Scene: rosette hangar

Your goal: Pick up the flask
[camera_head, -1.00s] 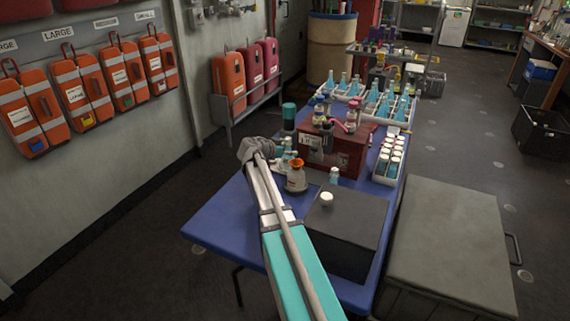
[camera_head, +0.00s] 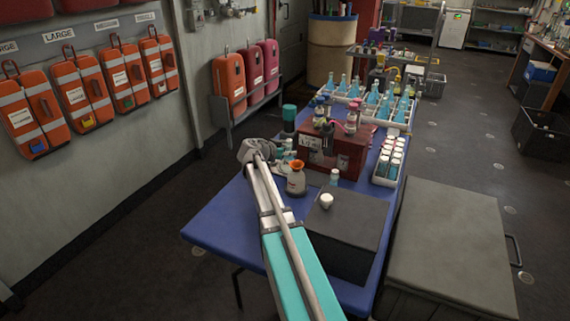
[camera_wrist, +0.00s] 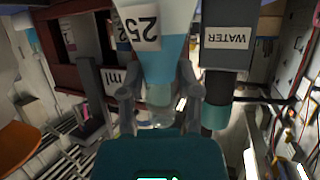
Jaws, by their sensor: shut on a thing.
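In the wrist view, a clear flask (camera_wrist: 165,55) with pale blue liquid and a "25" label sits between the fingers of my gripper (camera_wrist: 160,100). The fingers are shut on its narrow neck. The picture is turned over, so the flask's wide part points to the top of the frame. In the head view, my gripper (camera_head: 252,150) is over the blue table's left side, and my arm reaches in from the bottom. I cannot clearly tell the held flask apart from nearby glassware there.
Trays of blue flasks stand behind.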

